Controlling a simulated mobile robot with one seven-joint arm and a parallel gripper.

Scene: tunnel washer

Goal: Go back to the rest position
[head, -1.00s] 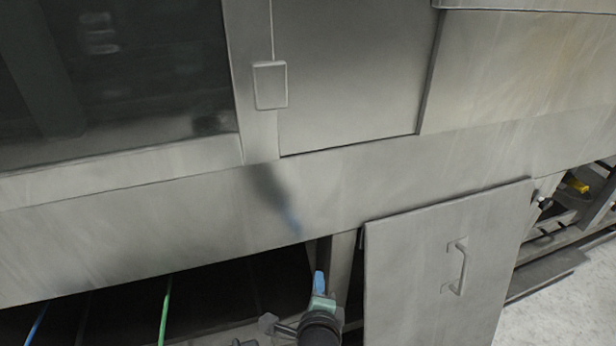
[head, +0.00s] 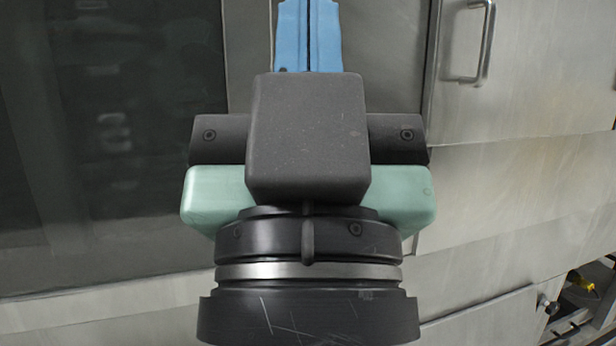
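My gripper (head: 308,8) fills the middle of the head view, seen from behind and pointing up and away in the picture. Its body is dark grey with green side parts. Its two blue fingers lie together with only a thin dark line between them, so it is shut. Nothing shows between the fingers, though their tips reach the top edge of the picture. The gripper stands in front of the steel front of the tunnel washer (head: 510,190) and hides part of it.
A dark glass panel (head: 100,150) is at the left. A steel door with a bar handle (head: 486,45) is at the upper right. A small knob (head: 549,305) and open machinery with a yellow part (head: 586,286) show at the lower right.

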